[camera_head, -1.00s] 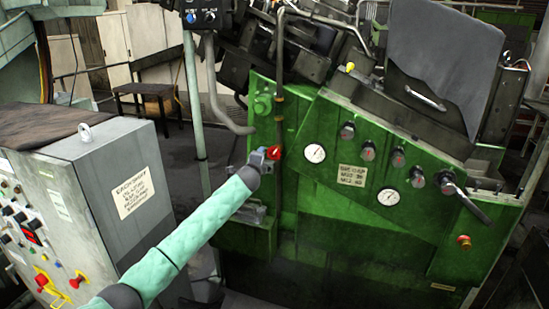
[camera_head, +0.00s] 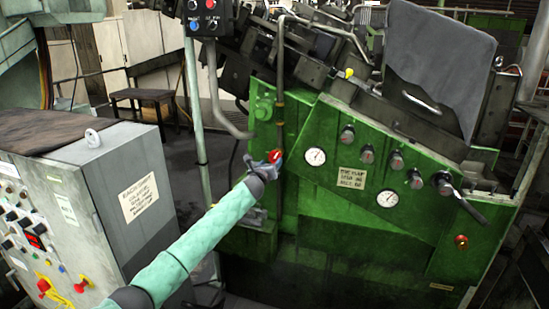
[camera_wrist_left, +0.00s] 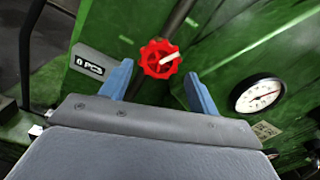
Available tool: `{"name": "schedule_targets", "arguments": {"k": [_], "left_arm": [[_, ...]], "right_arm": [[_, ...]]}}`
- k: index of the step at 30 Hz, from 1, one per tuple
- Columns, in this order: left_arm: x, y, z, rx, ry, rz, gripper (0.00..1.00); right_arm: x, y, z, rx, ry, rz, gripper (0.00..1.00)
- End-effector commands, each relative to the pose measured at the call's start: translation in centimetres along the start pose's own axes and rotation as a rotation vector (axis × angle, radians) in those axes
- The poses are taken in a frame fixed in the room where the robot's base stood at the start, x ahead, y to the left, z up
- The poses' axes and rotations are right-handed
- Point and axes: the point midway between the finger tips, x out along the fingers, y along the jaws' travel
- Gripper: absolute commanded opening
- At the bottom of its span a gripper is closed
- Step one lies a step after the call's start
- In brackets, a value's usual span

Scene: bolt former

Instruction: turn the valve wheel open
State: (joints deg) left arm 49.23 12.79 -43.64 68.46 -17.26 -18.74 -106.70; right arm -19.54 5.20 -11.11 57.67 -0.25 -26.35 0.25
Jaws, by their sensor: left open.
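The red valve wheel (camera_head: 274,156) is on a dark vertical pipe at the left part of the green machine. In the left wrist view the wheel (camera_wrist_left: 160,58) is a small lobed red handwheel with a pale mark near its middle. My left gripper (camera_head: 264,162) is at the wheel and partly overlaps it in the head view. In the left wrist view its two blue fingers (camera_wrist_left: 160,84) are spread wide, one on each side below the wheel. The fingers do not appear to touch the wheel. My right gripper is not in view.
The green machine (camera_head: 330,230) carries several gauges and knobs right of the wheel, including a white gauge (camera_head: 316,157). A grey control cabinet (camera_head: 95,215) stands at the left. A pale post (camera_head: 196,110) rises left of the wheel.

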Motion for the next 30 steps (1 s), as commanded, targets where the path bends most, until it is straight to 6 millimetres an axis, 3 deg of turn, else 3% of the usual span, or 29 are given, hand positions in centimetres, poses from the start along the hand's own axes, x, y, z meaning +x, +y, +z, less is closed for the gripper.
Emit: {"name": "schedule_targets", "arguments": {"k": [13, 28, 30], "left_arm": [[5.0, 0.0, 0.1, -0.003, 0.001, 0.002, 0.61], [5.9, 0.0, 0.0, -0.003, 0.001, 0.001, 0.61], [5.9, 0.0, -0.1, -0.003, 0.001, 0.001, 0.51]], "right_arm": [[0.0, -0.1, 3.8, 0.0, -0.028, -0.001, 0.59], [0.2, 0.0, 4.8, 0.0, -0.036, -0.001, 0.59], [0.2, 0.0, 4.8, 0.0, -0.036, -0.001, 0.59]]}}
